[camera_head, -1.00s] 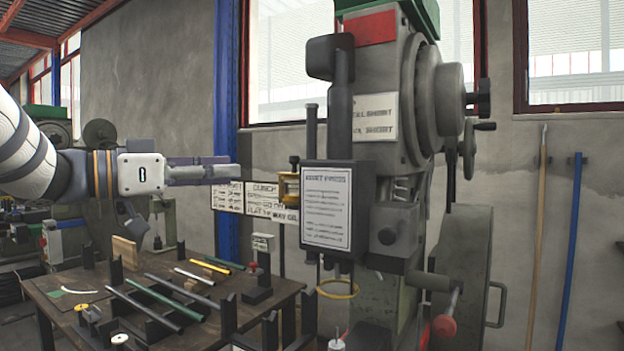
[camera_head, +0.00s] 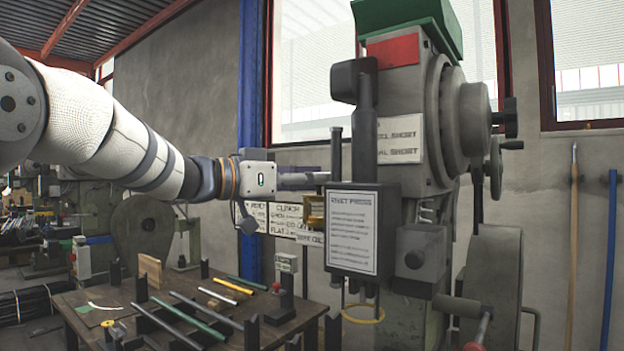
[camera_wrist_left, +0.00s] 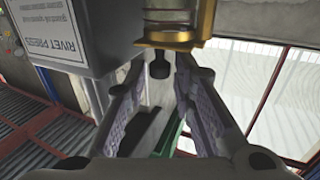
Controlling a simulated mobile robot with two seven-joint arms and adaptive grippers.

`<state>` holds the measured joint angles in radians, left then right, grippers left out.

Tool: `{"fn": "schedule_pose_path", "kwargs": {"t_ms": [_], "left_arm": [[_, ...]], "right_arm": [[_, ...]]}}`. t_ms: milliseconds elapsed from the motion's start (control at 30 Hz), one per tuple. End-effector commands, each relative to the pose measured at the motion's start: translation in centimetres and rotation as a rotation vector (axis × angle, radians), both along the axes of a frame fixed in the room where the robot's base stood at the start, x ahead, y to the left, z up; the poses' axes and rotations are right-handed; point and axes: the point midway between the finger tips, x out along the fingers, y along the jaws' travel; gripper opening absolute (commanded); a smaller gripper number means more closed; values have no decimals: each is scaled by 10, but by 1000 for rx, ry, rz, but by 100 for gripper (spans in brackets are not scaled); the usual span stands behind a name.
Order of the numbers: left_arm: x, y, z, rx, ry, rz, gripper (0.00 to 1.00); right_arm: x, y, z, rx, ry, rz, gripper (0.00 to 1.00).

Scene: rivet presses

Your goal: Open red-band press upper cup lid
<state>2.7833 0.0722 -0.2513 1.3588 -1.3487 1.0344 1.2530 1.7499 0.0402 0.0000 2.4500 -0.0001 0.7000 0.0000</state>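The red-band press (camera_head: 400,160) is a large grey machine with a red plate (camera_head: 393,51) near its top. Its upper cup (camera_head: 314,211) is a small brass-coloured fitting left of the black box with the printed sheet. The cup shows upside down at the top of the left wrist view (camera_wrist_left: 170,36), with a dark knob (camera_wrist_left: 160,68) on it. My left gripper (camera_head: 322,179) is level, just above the cup; in the wrist view its two fingers (camera_wrist_left: 160,62) are apart, the knob between their tips. I cannot tell whether they touch it. My right gripper is not in view.
A printed sheet (camera_head: 352,232) covers the black box right of the cup. A thin dark rod (camera_head: 336,155) stands close to my fingertips. Below is a wooden table (camera_head: 75,312) with rods on supports. A blue post (camera_head: 251,140) stands behind my gripper.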

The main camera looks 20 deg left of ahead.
Motion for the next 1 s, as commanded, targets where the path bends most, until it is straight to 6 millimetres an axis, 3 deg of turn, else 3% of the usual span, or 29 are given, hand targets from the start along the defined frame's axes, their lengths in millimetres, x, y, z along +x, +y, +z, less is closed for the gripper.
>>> {"fn": "schedule_pose_path", "kwargs": {"t_ms": [33, 100, 133, 367, 700, 1000], "left_arm": [[0, 0, 0, 0, 0, 0, 19], [0, 0, 0, 0, 0, 0, 3], [0, 0, 0, 0, 0, 0, 0], [0, -3, 1, -1, -1, 35, 0], [9, -10, 2, 0, -4, 388, 0], [9, -9, 1, -1, -2, 417, 0]], "right_arm": [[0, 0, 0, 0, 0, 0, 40], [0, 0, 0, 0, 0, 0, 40], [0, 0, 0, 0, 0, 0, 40], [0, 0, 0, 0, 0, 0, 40], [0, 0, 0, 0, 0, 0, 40], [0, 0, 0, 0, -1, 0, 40]]}}
